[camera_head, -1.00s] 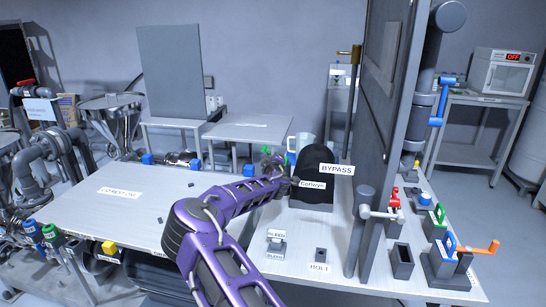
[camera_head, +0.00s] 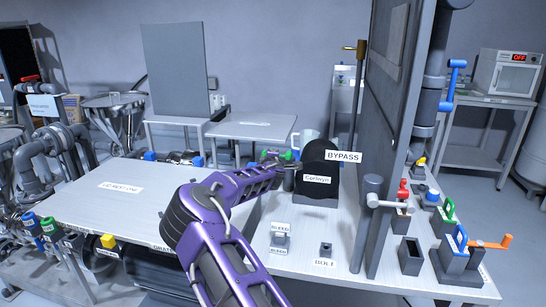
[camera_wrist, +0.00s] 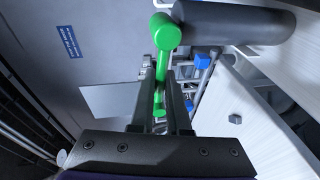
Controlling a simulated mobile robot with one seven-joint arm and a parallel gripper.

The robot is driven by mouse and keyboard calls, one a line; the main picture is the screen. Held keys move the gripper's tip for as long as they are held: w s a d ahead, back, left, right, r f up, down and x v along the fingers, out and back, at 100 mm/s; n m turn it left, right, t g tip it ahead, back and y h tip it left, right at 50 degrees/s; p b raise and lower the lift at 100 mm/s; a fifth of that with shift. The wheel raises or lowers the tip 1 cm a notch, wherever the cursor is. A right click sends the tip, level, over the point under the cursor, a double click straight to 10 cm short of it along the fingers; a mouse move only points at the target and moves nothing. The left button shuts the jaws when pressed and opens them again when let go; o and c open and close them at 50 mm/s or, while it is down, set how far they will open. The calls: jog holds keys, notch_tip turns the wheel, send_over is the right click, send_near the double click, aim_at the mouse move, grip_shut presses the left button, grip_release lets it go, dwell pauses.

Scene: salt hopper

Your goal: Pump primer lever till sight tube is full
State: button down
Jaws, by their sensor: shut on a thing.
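My gripper (camera_wrist: 160,74) is shut on a green lever (camera_wrist: 164,35), whose bar runs down between the two fingers in the wrist view. The lever's rounded upper end sits beside a thick dark cylinder (camera_wrist: 235,22). In the head view my gripper (camera_head: 277,161) is small, at the left side of a black rounded housing (camera_head: 318,180) on the metal bench, and a bit of green shows by its tip. I cannot read a label on the lever. I cannot make out a sight tube or its level in either view.
A tall dark panel (camera_head: 395,130) stands right of the housing. A T-handled post (camera_head: 372,200) and small coloured levers (camera_head: 460,238) stand near it. BLEED (camera_head: 281,240) and BOLT (camera_head: 326,249) fittings sit at the bench front. The left tabletop (camera_head: 120,200) is mostly clear.

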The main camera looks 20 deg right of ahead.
jog(key=shift+f, duration=0.1)
jog(key=c, duration=0.9)
grip_release()
jog(key=shift+s, duration=0.1)
jog(key=v, duration=1.7)
jog(key=shift+s, duration=0.2)
